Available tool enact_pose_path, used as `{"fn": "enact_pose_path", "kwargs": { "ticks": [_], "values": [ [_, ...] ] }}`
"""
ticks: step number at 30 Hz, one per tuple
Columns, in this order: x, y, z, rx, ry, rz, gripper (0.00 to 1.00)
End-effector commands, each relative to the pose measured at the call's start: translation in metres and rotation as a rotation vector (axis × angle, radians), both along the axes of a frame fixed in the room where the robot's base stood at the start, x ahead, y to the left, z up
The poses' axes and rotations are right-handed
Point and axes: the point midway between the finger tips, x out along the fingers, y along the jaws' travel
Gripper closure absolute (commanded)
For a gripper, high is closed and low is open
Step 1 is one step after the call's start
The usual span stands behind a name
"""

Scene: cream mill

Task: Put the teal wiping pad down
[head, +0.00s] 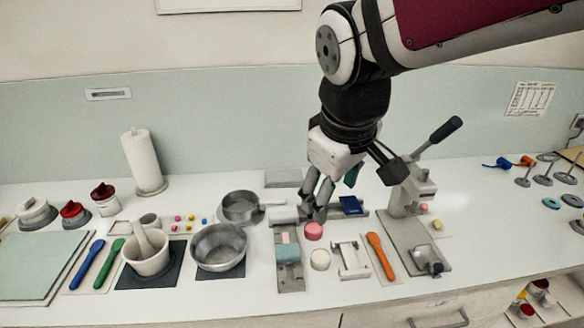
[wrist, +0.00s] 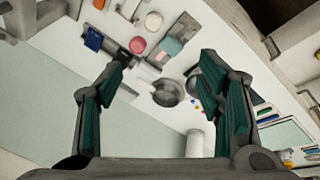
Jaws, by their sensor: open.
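A teal block (head: 288,254), which looks like the wiping pad, lies on a narrow grey metal base (head: 290,279) near the counter's front. A small pink piece (head: 286,238) is just behind it. The teal block also shows in the wrist view (wrist: 172,46), beyond my fingertips. My gripper (head: 335,188) is open above the counter, behind the block and to its right. In the wrist view my gripper (wrist: 165,72) has its fingers wide apart, with teal inner faces and nothing between them.
A red round piece (head: 313,231), a white round piece (head: 320,260) and a dark blue box (head: 351,206) are close by. A lever press (head: 405,200) stands to the right. A metal bowl (head: 219,247) and a mortar (head: 146,253) stand to the left. The front edge is narrow.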

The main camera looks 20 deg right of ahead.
Motion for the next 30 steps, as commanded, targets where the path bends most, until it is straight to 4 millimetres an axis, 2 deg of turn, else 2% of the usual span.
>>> {"fn": "enact_pose_path", "kwargs": {
  "ticks": [1, 6, 11, 15, 30],
  "values": [
    [-0.015, 0.0, 0.008, 0.03, -0.04, -0.054, 0.39],
    [-0.057, -0.001, 0.019, 0.154, -0.134, -0.234, 0.39],
    [-0.08, 0.0, 0.02, 0.242, -0.181, -0.331, 0.39],
    [-0.087, 0.001, 0.02, 0.273, -0.193, -0.364, 0.39],
    [-0.087, 0.001, 0.02, 0.274, -0.193, -0.366, 0.39]
  ]
}}
